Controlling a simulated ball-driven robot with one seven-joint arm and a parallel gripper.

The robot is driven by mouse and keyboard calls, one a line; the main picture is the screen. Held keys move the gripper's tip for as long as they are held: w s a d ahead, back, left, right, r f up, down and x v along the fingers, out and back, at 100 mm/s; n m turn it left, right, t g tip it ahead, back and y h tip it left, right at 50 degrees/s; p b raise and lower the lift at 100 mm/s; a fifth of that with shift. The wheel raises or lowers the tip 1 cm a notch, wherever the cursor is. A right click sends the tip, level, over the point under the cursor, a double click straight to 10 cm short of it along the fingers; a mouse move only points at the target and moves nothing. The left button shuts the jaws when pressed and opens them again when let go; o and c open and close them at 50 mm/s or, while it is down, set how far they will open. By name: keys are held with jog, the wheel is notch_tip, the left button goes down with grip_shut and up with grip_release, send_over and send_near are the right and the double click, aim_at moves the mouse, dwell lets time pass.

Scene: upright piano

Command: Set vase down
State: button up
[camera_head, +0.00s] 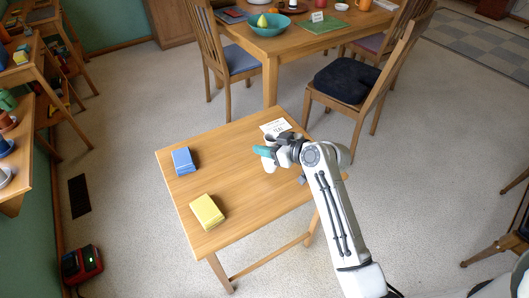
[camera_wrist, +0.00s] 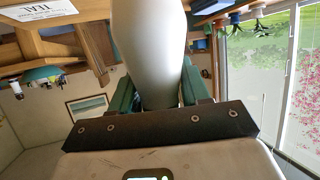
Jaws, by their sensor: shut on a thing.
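The vase is white and smooth; in the wrist view (camera_wrist: 150,45) it fills the space between my gripper's teal fingers. In the head view a small white part of the vase (camera_head: 269,165) shows just below the teal fingertip, over the small wooden table (camera_head: 235,155). My gripper (camera_head: 265,152) is shut on the vase near the table's right side. In the wrist view my gripper (camera_wrist: 155,95) has a finger on each side of it. The arm hides much of the vase, and I cannot tell whether its base touches the tabletop.
A blue box (camera_head: 183,160) and a yellow box (camera_head: 207,212) sit on the left half. The tabletop's middle is clear. A chair (camera_head: 350,85) stands behind.

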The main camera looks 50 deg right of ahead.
jog(key=shift+w+f, duration=0.4)
jog(key=shift+f, duration=1.65)
jog(key=shift+f, duration=0.1)
jog(key=o, duration=1.2)
